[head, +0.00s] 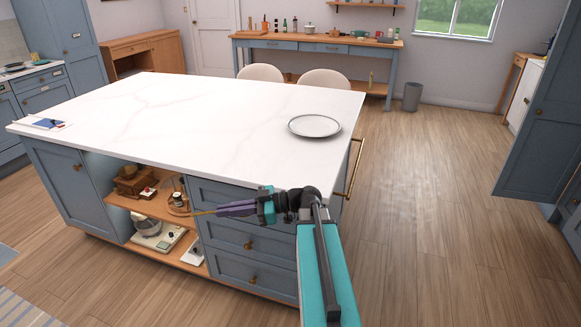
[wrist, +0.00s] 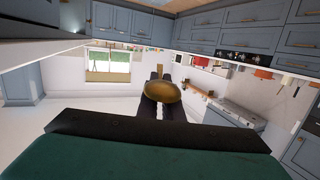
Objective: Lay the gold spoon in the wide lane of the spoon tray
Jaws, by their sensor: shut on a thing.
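My gripper (head: 219,210) is in front of the kitchen island, below its worktop and beside the open shelves, with its fingers pointing left. It is shut on the gold spoon (head: 200,212), whose thin gold length sticks out to the left past the fingertips. In the wrist view the spoon's broad, rounded gold end (wrist: 163,92) lies across my dark fingers (wrist: 160,78). I cannot make out a spoon tray with lanes in either view.
The island's white worktop (head: 190,115) is mostly clear, with a grey plate (head: 314,126) near its right end. The open shelf (head: 150,206) holds a wooden box (head: 134,182) and a round wooden tray (head: 180,210). Drawers (head: 243,238) stand right of it. The floor at right is free.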

